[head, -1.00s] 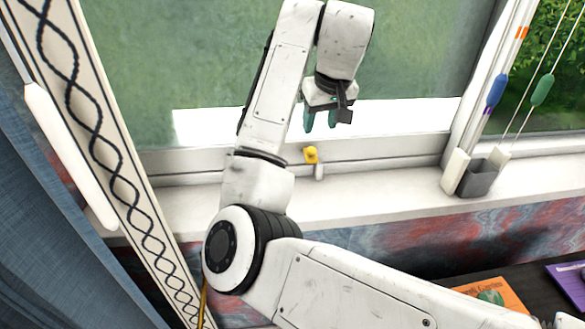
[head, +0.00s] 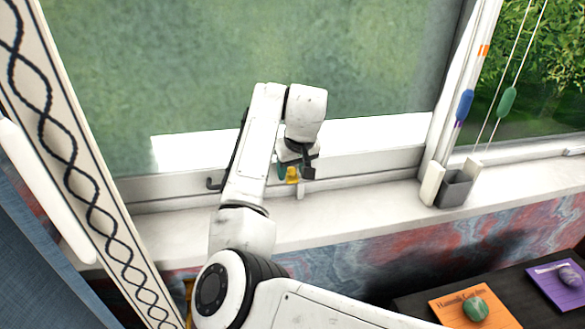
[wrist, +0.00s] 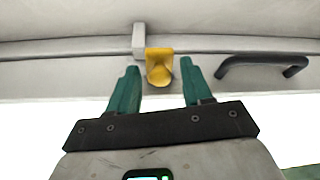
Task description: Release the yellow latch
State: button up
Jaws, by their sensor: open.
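The yellow latch (head: 292,175) is on the lower rail of the window frame, just below my gripper (head: 293,172) in the head view. In the wrist view the yellow latch (wrist: 159,66) has a rounded knob and sits beside a small pale block (wrist: 139,41). My gripper (wrist: 158,87) is open, with one green finger on each side of the latch in that view. The fingers appear apart from the latch, and nothing is held. In the head view my wrist partly hides the fingers.
A dark handle (wrist: 262,66) is on the rail to the right in the wrist view. Two books (head: 478,304) lie on the dark desk. The sill (head: 350,203) between is clear.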

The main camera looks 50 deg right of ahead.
jog(key=c, duration=0.8)
jog(key=r+p, duration=0.1)
jog(key=p, duration=0.2)
jog(key=shift+d+g, duration=0.15)
jog(key=shift+g, duration=0.25)
jog(key=shift+w+y+p, duration=0.15)
jog(key=shift+y+p, duration=0.15)
jog(key=shift+p, duration=0.55)
jog(key=shift+g, duration=0.3)
jog(key=shift+f, duration=0.15)
jog(key=o, duration=0.8)
jog(key=shift+d, duration=0.15)
